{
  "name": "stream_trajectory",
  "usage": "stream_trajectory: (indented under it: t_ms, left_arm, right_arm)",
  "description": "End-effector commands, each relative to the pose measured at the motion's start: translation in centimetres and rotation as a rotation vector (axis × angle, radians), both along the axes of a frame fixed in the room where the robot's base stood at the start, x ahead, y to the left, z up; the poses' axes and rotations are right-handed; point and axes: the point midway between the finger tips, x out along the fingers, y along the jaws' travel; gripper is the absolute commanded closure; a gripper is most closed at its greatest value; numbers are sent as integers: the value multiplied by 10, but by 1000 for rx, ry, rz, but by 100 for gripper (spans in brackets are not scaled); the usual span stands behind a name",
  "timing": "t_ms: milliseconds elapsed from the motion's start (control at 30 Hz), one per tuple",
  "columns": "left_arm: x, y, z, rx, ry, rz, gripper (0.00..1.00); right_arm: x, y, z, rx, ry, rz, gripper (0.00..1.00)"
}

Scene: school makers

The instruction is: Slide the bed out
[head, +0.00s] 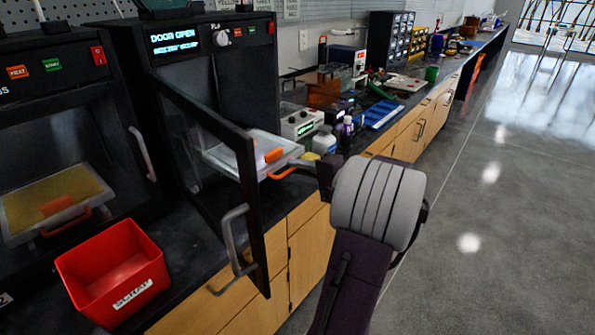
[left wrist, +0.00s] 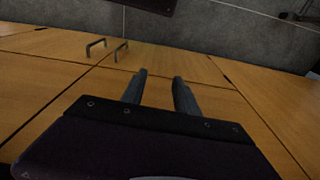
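The bed (head: 255,150) is a pale flat plate with an orange block (head: 273,155) on it and an orange loop handle (head: 280,175) at its front. It sticks out of the black printer whose display (head: 175,42) reads "DOOR OPEN". The printer's glass door (head: 215,160) stands open and hides part of the bed. My right gripper (head: 299,165) is at the handle and appears shut on it; its fingertips are small and partly hidden. My left gripper (left wrist: 160,78) shows in the left wrist view, open and empty, in front of wooden cabinet fronts.
A red scrap bin (head: 112,270) stands on the counter left of the open door. A second printer (head: 50,130) with its own bed is at far left. Bottles (head: 324,140) and a small device (head: 300,122) stand right of the bed. The floor (head: 480,200) at right is clear.

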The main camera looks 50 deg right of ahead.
Motion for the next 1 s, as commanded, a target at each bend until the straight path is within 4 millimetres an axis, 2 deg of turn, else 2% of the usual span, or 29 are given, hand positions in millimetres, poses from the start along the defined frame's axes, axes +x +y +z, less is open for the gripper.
stream_trajectory:
  t_ms: [233, 500, 700, 1000]
  left_arm:
    - [0, 0, 3, 0, 0, 0, 64]
    - [0, 0, 14, 0, 0, 0, 64]
    - [0, 0, 18, 0, 0, 0, 64]
    - [0, 0, 18, 0, 0, 0, 64]
  right_arm:
    - [-7, -1, 4, -1, -3, -3, 70]
    - [-59, -6, 16, 0, -2, -7, 70]
    - [-85, -7, 19, -1, -1, -3, 70]
    - [-90, -7, 19, 0, -1, 0, 70]
